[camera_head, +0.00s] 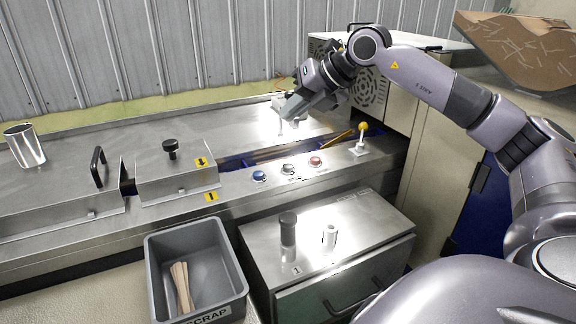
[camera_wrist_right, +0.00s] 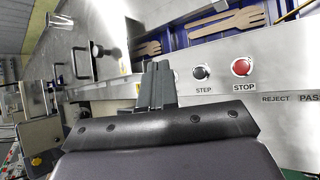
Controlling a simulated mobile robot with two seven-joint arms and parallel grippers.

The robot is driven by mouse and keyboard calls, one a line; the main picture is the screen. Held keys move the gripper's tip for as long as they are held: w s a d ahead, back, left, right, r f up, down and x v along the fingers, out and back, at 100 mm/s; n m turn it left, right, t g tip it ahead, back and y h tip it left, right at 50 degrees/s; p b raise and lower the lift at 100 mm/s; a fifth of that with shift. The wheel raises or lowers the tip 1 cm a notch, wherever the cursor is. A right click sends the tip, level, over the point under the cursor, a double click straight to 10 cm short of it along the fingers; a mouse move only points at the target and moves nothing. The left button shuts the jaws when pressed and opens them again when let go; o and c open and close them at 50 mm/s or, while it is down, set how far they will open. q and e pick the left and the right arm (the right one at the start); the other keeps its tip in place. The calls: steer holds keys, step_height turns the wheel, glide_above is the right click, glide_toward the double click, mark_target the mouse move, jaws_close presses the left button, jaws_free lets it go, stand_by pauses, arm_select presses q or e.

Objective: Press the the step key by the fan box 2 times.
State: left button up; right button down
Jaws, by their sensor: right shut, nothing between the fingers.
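The step key is a dark round button in a pale ring (camera_head: 288,169) on the steel front ledge, between a blue button (camera_head: 260,175) and a red button (camera_head: 316,161). In the right wrist view the step key (camera_wrist_right: 200,72) sits above the printed word STEP, left of the red STOP button (camera_wrist_right: 241,67). The fan box (camera_head: 368,90) has a round grille and stands behind at the right. My right gripper (camera_head: 288,112) is shut and empty, above the steel deck and behind the buttons. Its fingers also show in the right wrist view (camera_wrist_right: 157,85), apart from the step key. My left gripper is not in view.
A yellow-knobbed lever (camera_head: 362,130) stands right of the buttons. A black-knobbed cover (camera_head: 170,148) and a black-handled cover (camera_head: 98,168) lie left. A grey scrap bin (camera_head: 160,245) and a steel cabinet (camera_head: 360,215) stand in front. Wooden forks (camera_wrist_right: 225,25) lie in a blue channel.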

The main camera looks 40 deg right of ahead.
steer(key=b, duration=0.7)
glide_above(292, 166)
step_height(292, 166, down, 8)
steer(key=shift+s+r, duration=0.1)
steer(key=shift+r, duration=0.1)
steer(key=shift+f, duration=0.5)
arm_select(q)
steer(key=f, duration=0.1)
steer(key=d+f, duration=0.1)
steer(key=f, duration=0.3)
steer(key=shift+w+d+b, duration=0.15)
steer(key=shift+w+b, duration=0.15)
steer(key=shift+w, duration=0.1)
arm_select(e)
steer(key=shift+f, duration=0.1)
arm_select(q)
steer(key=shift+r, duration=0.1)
arm_select(e)
steer(key=shift+f, duration=0.1)
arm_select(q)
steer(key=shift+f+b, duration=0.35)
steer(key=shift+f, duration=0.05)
arm_select(e)
steer(key=shift+f, duration=0.35)
